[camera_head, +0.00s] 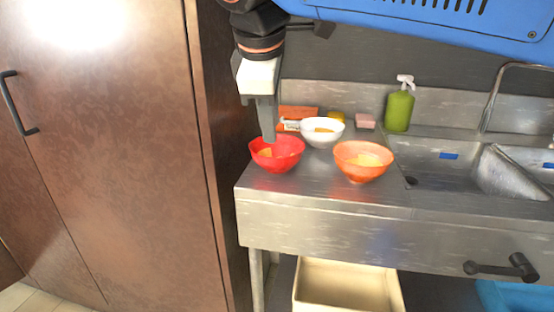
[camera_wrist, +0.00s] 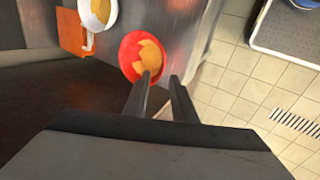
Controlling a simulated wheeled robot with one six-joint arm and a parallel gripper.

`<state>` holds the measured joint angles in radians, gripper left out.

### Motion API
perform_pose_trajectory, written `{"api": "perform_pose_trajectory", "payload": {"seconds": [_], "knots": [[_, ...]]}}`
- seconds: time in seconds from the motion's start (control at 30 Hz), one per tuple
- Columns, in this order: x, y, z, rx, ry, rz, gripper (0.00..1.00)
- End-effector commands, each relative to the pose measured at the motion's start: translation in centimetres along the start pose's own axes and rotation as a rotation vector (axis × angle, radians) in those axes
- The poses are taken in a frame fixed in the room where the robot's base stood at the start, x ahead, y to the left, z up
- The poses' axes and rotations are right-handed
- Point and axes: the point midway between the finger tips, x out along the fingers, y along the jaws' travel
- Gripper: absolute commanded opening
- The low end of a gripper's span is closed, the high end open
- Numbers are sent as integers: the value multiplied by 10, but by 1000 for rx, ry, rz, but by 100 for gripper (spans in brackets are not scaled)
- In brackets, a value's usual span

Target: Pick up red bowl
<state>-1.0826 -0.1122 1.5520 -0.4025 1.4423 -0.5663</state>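The red bowl (camera_head: 287,160) sits upright at the left front of the steel counter, with orange-yellow food inside. It also shows in the wrist view (camera_wrist: 128,52), just beyond my fingertips. My gripper (camera_head: 269,138) points down over the bowl's left side in the head view. In the wrist view my gripper (camera_wrist: 160,75) is open, with two dark fingers apart and nothing held. One finger overlaps the bowl's inside and the other appears just outside its rim. Whether either finger touches the bowl cannot be told.
An orange bowl (camera_head: 359,172) stands to the right of it, and a white bowl (camera_head: 318,138) behind. An orange box (camera_head: 297,112), a pink block (camera_head: 365,121) and a green bottle (camera_head: 398,111) stand farther back. The sink (camera_head: 450,166) is right; a tall brown cabinet (camera_head: 110,130) is left.

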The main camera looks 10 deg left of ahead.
Motion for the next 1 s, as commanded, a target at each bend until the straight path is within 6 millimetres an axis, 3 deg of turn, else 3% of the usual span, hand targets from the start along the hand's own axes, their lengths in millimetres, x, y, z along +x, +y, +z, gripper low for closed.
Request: {"api": "perform_pose_trajectory", "payload": {"seconds": [0.3, 0.6, 1.0], "knots": [[53, 0, 0, 1, -1, -1, 24], [73, -2, 0, 1, -1, -1, 24], [117, -8, -1, 1, -1, 0, 24]]}}
